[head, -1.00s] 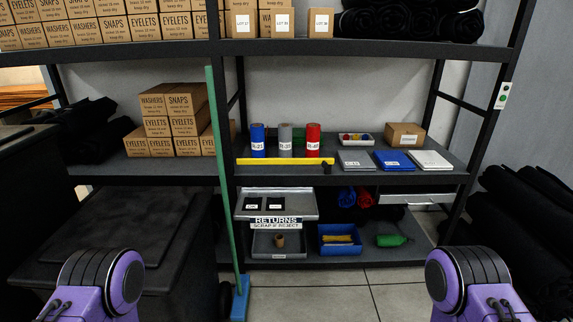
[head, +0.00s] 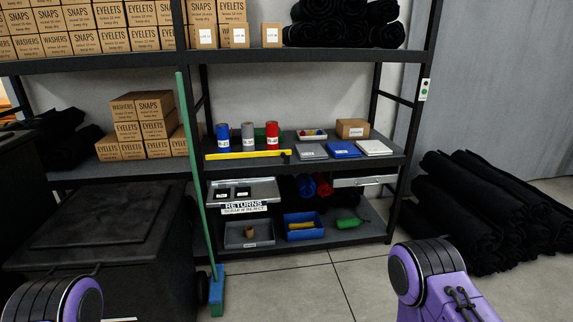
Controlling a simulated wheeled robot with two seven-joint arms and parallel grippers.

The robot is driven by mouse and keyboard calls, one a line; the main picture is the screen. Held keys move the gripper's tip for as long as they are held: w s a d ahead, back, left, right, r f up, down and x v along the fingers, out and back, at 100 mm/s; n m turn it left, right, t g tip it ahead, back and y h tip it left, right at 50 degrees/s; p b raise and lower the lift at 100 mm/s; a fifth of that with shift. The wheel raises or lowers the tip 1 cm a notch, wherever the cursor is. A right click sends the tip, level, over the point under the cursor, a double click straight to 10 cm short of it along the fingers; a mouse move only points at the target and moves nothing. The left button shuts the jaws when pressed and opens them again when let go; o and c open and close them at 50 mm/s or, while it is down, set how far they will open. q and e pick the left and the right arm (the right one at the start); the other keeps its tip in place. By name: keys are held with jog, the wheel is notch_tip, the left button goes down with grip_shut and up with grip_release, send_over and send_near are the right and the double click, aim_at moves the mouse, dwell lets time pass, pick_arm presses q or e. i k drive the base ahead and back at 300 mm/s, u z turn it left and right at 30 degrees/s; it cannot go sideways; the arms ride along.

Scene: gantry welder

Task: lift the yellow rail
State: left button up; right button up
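The yellow rail (head: 245,155) is a long thin bar lying along the front edge of the middle shelf (head: 335,162) in the head view. It has a dark piece at its right end. It runs in front of the blue, grey and red rolls. Purple and black parts of my two arms show at the bottom left and bottom right. They are well short of the shelf. Neither gripper shows in the view.
A green pole with a blue foot (head: 217,292) leans upright in front of the rack, just left of the rail. Black rolls (head: 490,205) are stacked at the right. Tiled floor (head: 300,285) is clear in front of the rack.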

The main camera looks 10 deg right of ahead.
aim_at(283, 153)
jog(key=z, duration=0.6)
jog(key=i, duration=0.5)
jog(key=z, duration=0.95)
jog(key=i, duration=1)
jog(key=u, duration=0.1)
